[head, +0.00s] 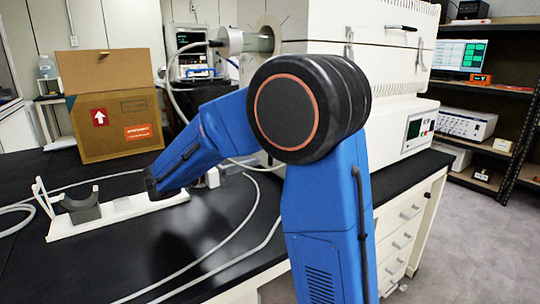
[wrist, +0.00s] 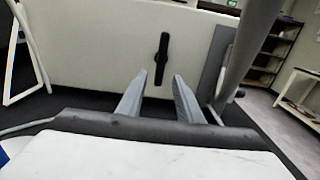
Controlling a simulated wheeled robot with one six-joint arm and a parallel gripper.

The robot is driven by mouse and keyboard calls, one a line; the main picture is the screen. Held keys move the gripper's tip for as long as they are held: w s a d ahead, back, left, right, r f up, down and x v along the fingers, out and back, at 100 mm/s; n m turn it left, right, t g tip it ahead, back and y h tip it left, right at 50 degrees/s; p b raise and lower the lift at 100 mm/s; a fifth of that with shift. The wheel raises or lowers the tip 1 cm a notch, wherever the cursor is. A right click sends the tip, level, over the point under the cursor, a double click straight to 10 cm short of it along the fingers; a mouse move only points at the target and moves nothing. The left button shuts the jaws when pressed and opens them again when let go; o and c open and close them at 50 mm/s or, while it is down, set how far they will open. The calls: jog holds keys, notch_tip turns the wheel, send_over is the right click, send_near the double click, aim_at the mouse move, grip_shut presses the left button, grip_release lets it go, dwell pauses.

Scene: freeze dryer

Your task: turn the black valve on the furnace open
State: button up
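The black valve (wrist: 161,58) shows in the wrist view as a slim upright handle on the white front panel of the furnace (wrist: 90,50). My gripper (wrist: 160,75) is open and empty, with its two grey fingers pointing at the panel. The valve appears between and just beyond the fingertips, apart from them. In the head view the furnace (head: 385,70) is the large white unit behind my blue arm. My arm hides part of it, and neither the valve nor my gripper's fingers can be made out there.
A cardboard box (head: 118,125) stands on the black bench (head: 200,235) at the left. A white rail with a grey cradle (head: 80,208) lies in front of it. Pale hoses (head: 215,260) cross the bench. Dark shelves (head: 510,110) stand at the right, beyond open floor.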

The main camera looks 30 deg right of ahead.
aim_at(270, 166)
jog(key=d, duration=0.9)
jog(key=shift+w+d, duration=0.1)
grip_shut()
